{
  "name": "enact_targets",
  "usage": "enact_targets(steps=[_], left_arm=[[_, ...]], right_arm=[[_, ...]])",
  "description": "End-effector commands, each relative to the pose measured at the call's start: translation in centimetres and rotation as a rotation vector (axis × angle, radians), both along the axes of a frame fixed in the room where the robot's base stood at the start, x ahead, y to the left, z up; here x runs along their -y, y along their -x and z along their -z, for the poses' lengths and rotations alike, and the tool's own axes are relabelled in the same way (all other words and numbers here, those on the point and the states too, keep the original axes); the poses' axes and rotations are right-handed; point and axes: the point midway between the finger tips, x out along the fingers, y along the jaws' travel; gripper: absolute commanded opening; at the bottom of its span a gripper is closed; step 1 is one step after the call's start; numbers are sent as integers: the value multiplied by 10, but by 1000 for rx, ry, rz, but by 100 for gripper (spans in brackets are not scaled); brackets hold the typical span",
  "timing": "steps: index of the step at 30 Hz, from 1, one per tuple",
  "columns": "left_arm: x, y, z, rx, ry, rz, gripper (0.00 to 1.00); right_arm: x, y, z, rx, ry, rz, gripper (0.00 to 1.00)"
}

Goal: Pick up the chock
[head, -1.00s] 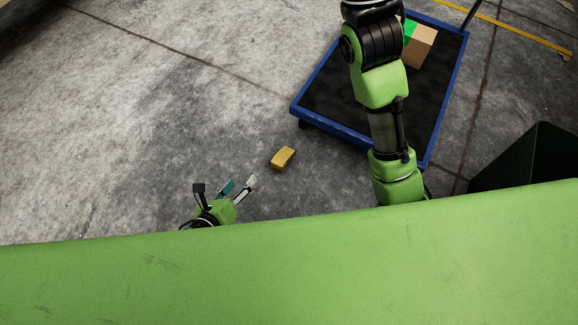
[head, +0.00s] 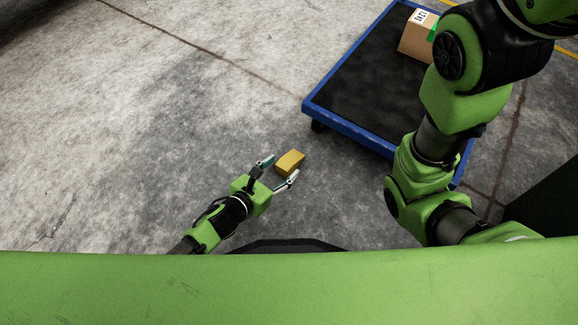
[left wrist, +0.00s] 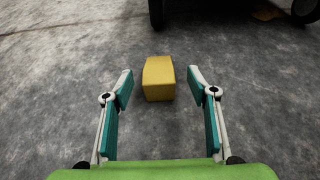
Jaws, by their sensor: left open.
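The chock (head: 290,162) is a small yellow block lying on the concrete floor, near the corner of a blue-edged cart. My left gripper (head: 279,173) is open and low over the floor, its fingers pointing toward the chock. In the left wrist view the chock (left wrist: 158,78) lies just beyond the fingertips of the left gripper (left wrist: 160,90), roughly centred between them. The fingers appear apart from it, with nothing held. My right arm crosses the right side of the head view, but its gripper is not visible.
The blue-edged cart (head: 345,125) with a dark deck stands right of and beyond the chock. A cardboard box (head: 416,42) sits on it. A dark object (head: 550,205) is at the right edge. Open concrete floor (head: 130,110) lies to the left.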

Motion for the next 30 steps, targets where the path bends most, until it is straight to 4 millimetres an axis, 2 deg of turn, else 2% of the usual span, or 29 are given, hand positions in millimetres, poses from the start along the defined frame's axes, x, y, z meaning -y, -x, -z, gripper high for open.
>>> enact_targets(steps=[4, 12, 15, 25, 26, 30], left_arm=[[4, -6, 5, 1, 0, 0, 53], [18, -29, 23, 2, 0, 0, 53], [24, -38, 25, 2, 0, -1, 53], [27, -41, 24, -1, 0, -1, 53], [27, -41, 24, -1, 0, -1, 48], [27, -41, 24, -1, 0, -1, 11]], right_arm=[[0, 0, 8, -1, 0, 0, 50], [0, 0, 41, -1, 0, 0, 50], [0, 0, 48, 0, 1, 0, 50], [0, 0, 49, -1, 1, 1, 50], [0, 0, 49, -1, 1, 1, 50], [0, 0, 49, -1, 1, 1, 50]])
